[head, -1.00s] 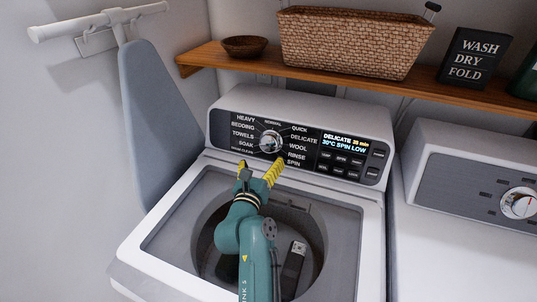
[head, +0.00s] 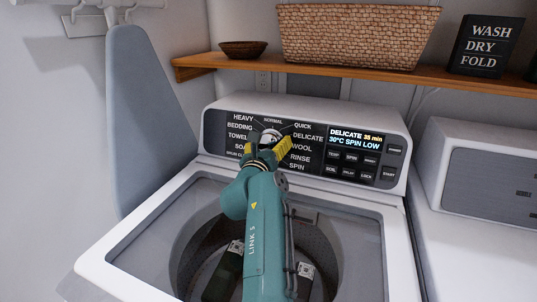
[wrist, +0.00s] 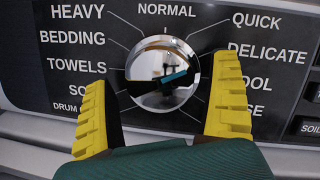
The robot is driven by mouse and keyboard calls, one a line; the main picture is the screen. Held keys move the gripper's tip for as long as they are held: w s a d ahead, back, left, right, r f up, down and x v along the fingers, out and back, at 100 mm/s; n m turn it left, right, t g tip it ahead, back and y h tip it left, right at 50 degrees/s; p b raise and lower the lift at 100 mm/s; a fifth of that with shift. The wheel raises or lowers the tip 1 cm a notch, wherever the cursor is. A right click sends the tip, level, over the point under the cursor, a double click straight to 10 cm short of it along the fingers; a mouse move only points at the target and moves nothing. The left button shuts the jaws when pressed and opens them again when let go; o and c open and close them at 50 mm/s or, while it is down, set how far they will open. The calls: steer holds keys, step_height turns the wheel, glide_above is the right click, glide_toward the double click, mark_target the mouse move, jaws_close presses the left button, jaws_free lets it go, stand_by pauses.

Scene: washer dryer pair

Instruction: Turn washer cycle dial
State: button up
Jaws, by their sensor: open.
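The washer cycle dial (wrist: 148,62) is a round chrome knob on a black panel, ringed by printed cycle names such as NORMAL, HEAVY, QUICK and DELICATE. In the head view the dial (head: 269,134) is partly covered by my gripper (head: 266,146). In the wrist view my gripper (wrist: 160,76) is open, with one yellow finger on each side of the dial. I cannot tell whether either finger touches it. Dark and teal patches cross the dial's face, and its pointer direction is unclear. The washer display (head: 356,138) reads DELICATE, 35 min, 30°C SPIN LOW.
Washer buttons (head: 352,158) sit right of the dial. A wooden shelf (head: 360,81) with a large wicker basket (head: 357,38) and a small bowl (head: 243,48) runs above. The washer's lid area (head: 140,240) lies below my arm. The dryer (head: 470,190) stands right.

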steer(key=shift+c, duration=0.3)
steer(key=c, duration=1.2)
steer(key=shift+o, duration=0.2)
steer(key=shift+m+h, duration=0.4)
steer(key=shift+m, duration=0.4)
steer(key=shift+f+m+b, duration=0.15)
steer(key=shift+m+b, duration=0.25)
steer(key=shift+m, duration=0.3)
steer(key=shift+m+h, duration=0.3)
steer(key=shift+m, duration=0.1)
steer(key=o, duration=1.2)
